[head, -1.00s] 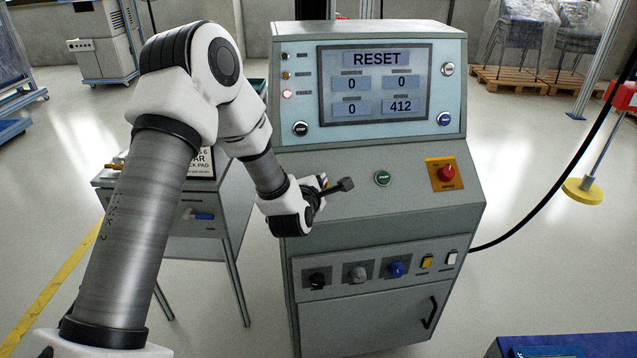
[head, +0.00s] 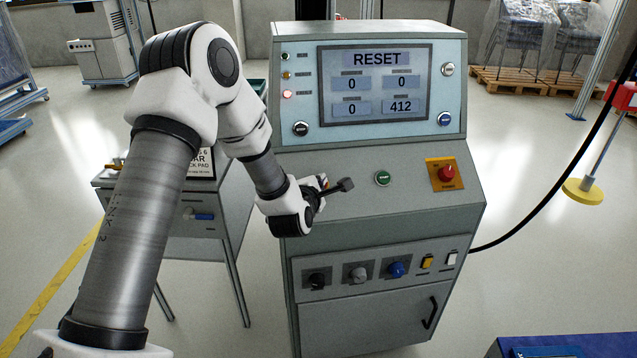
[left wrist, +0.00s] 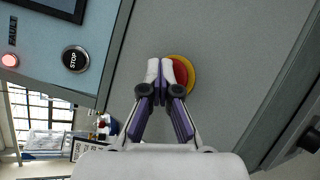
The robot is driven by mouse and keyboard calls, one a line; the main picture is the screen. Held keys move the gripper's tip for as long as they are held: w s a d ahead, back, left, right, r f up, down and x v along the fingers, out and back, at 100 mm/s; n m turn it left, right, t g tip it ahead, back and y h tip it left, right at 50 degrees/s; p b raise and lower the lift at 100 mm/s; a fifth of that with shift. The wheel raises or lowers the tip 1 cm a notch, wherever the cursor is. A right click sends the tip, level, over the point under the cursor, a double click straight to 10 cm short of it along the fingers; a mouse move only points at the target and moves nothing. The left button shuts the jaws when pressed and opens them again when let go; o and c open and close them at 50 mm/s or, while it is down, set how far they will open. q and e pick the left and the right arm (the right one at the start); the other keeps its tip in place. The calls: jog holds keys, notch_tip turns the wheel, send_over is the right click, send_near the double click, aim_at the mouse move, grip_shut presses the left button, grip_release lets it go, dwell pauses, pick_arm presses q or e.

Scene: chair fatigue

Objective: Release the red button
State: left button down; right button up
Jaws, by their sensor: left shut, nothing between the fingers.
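The red button (left wrist: 181,74) with a yellow ring shows in the left wrist view on the grey console (left wrist: 215,30). My left gripper (left wrist: 160,72) is shut and empty. Its fingertips overlap the button's left part in that view; I cannot tell whether they touch it. In the head view, my left gripper (head: 338,187) is over the left part of the console's sloped panel (head: 350,208), and the button there is largely hidden by the gripper. My right gripper is not in view.
A green button (head: 382,178) and a red rotary switch (head: 446,174) on a yellow plate are to the right on the panel. Above is a screen (head: 376,84) reading RESET. A STOP button (left wrist: 75,59) and a lit red FAULT lamp (left wrist: 9,60) are nearby.

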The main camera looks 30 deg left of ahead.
pick_arm(q)
jog(key=shift+a+f+b, duration=0.1)
jog(key=shift+f+b, duration=0.2)
jog(key=shift+r, duration=0.15)
dwell(0.4)
jog(key=shift+s+r, duration=0.1)
jog(key=shift+r, duration=0.2)
jog(key=shift+s+d+r+p, duration=0.35)
jog(key=shift+r, duration=0.35)
jog(key=shift+s+d+r+p, duration=0.3)
jog(key=shift+d+r, duration=0.1)
jog(key=shift+r, duration=0.35)
jog(key=shift+s+d+r+p, duration=0.35)
jog(key=shift+r, duration=0.35)
